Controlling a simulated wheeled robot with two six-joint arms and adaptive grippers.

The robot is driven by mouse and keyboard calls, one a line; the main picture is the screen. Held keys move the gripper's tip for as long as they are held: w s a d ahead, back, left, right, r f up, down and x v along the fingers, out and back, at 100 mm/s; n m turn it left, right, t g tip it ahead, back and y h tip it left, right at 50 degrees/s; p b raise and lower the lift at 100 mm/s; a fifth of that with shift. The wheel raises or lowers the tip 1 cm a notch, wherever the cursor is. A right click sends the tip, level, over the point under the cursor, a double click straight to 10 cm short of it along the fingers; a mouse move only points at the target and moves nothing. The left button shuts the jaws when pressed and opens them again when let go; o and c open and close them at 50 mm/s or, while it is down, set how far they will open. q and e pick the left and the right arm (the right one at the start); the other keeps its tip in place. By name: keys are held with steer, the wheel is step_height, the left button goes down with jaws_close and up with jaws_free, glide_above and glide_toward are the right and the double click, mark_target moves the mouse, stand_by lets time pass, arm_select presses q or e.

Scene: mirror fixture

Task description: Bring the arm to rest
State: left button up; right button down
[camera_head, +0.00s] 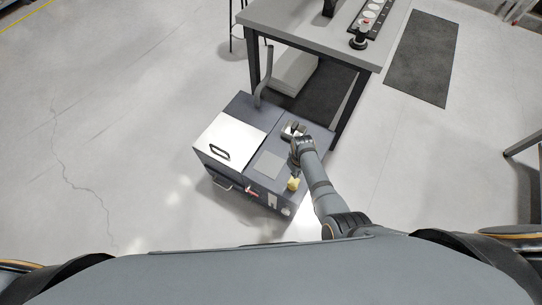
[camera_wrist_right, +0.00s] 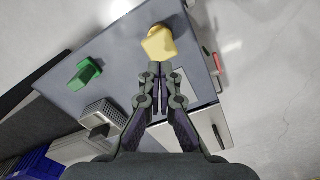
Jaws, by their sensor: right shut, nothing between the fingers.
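My right arm (camera_head: 319,188) reaches from the lower edge of the head view to the top of the dark grey machine cabinet (camera_head: 290,166). My right gripper (camera_head: 295,156) is over the cabinet top. In the right wrist view the right gripper (camera_wrist_right: 158,78) is shut, with its fingers together and nothing between them. A yellow block (camera_wrist_right: 160,43) lies just beyond the fingertips in that view; whether they touch it is hard to tell. The yellow block also shows in the head view (camera_head: 293,184), near the cabinet's front edge. My left gripper is not in view.
A green piece (camera_wrist_right: 85,75) and a grey perforated box (camera_wrist_right: 101,113) are beside the gripper on the cabinet top. A silver lid (camera_head: 229,139) with a black handle covers the cabinet's left part. A grey table (camera_head: 300,22) stands behind. Open floor lies left.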

steer(key=s+d+f+m, duration=0.1)
steer(key=s+d+f, duration=0.2)
steer(key=s+f, duration=0.45)
steer(key=s+d+f+m, duration=0.1)
steer(key=s+d+f, duration=0.4)
steer(key=s, duration=0.4)
steer(key=s+d+f+m, duration=0.1)
steer(key=s+d+f, duration=0.1)
steer(key=s, duration=0.7)
steer(key=s+d+f+m+t+p, duration=0.1)
steer(key=s+d+f+m, duration=0.1)
steer(key=s, duration=0.7)
steer(key=d+f, duration=0.1)
steer(key=d, duration=0.1)
steer(key=shift+s+d+f+h, duration=0.2)
steer(key=shift+s+d+h, duration=0.05)
steer(key=shift+d+h, duration=0.15)
